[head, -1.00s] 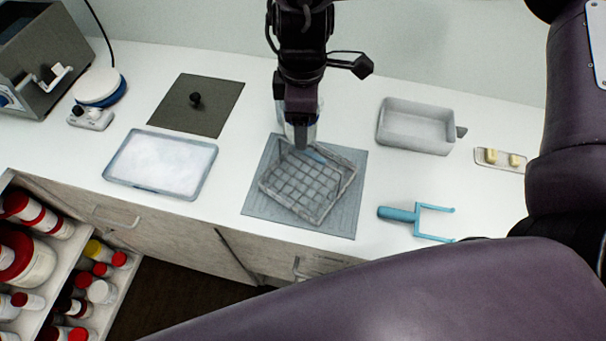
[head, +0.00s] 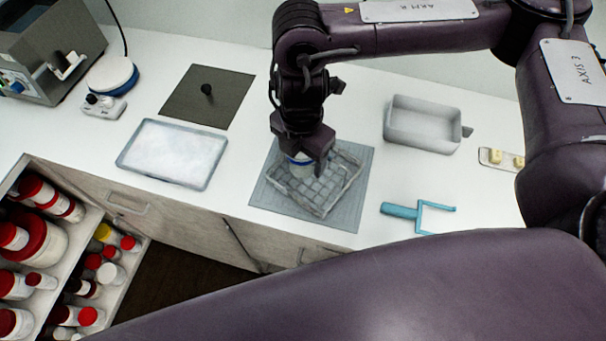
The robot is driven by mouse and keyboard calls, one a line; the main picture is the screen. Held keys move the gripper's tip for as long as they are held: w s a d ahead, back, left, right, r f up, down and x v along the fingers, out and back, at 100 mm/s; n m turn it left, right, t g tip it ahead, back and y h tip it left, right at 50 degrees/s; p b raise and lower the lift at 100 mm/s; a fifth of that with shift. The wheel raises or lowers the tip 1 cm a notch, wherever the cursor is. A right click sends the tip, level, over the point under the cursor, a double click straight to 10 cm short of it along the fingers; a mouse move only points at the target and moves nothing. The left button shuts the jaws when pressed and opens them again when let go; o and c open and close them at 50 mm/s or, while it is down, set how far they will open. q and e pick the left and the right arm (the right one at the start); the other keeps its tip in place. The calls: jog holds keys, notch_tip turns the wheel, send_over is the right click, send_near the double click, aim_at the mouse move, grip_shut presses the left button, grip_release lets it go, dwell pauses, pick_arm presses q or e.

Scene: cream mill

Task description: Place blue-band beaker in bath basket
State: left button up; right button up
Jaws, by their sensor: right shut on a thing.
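The wire bath basket (head: 325,195) sits on a grey ribbed mat (head: 272,197) in the middle of the counter. My right gripper (head: 303,160) points down over the back left part of the basket. My left gripper is not in view.
A white tray (head: 131,157) and a dark lid with a knob (head: 187,105) lie to the left. A grey tub (head: 389,122) stands back right. A blue-handled fork tool (head: 400,210) lies front right. An open drawer of red-capped bottles (head: 43,239) is at lower left.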

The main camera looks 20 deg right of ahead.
notch_tip(320, 180, down, 9)
jog(key=shift+f+b, duration=0.15)
jog(key=shift+b, duration=0.3)
jog(key=shift+s+f, duration=0.1)
jog(key=shift+f, duration=0.1)
jog(key=o, duration=1)
notch_tip(320, 180, up, 12)
jog(key=shift+r, duration=0.2)
dwell(0.4)
